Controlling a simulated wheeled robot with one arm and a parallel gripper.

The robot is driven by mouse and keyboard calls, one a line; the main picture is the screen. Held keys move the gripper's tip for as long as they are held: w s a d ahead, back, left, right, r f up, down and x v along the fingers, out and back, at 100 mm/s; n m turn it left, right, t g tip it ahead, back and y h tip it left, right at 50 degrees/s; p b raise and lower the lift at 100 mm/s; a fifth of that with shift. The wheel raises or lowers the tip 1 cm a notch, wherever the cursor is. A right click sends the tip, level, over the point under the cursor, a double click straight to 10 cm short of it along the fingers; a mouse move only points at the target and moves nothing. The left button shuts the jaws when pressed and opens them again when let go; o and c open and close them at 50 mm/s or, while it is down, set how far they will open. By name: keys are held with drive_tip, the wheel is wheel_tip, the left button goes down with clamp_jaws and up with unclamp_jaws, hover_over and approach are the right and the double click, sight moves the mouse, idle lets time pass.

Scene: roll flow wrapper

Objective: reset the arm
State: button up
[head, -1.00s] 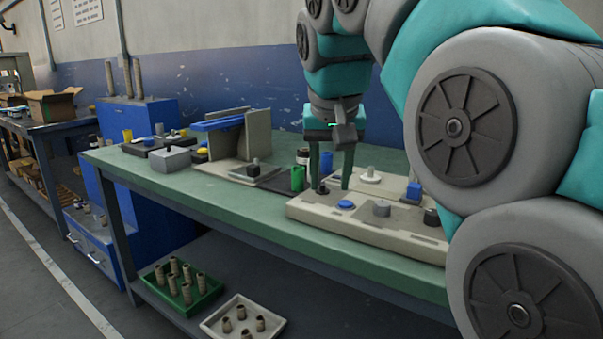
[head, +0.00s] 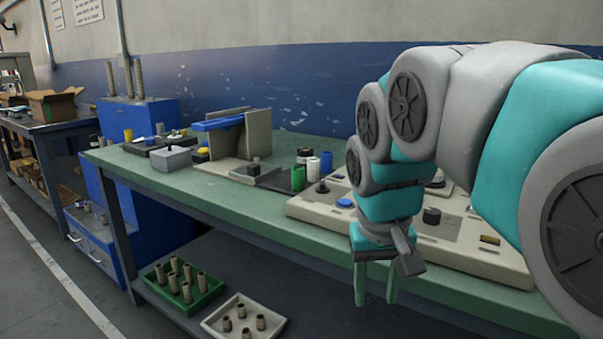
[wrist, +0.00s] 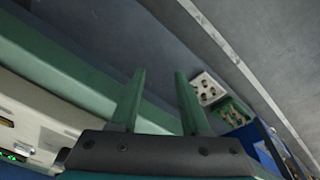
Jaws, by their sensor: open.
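My gripper (head: 375,298) hangs in front of the green table's front edge in the head view, with its two green fingers pointing down. The fingers are apart with nothing between them, and they also show open and empty in the wrist view (wrist: 160,75). My arm comes in from the right and covers part of the beige panel (head: 470,262) on the table.
The green table (head: 240,210) holds a grey fixture with a blue bar (head: 218,123), a green cylinder (head: 298,178) and a white cylinder (head: 326,163). A green tray (head: 210,294) and a white tray (head: 212,326) with small cylinders stand on the lower shelf.

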drive_tip(key=s+d+f+g, duration=0.1)
drive_tip(key=s+d+f, duration=0.1)
drive_tip(key=s+f, duration=0.7)
drive_tip(key=s+d+f+g, duration=0.1)
drive_tip(key=s+f+g, duration=0.1)
drive_tip(key=s+f, duration=0.7)
drive_tip(key=shift+s+d+y, duration=0.4)
drive_tip(key=shift+s, duration=0.3)
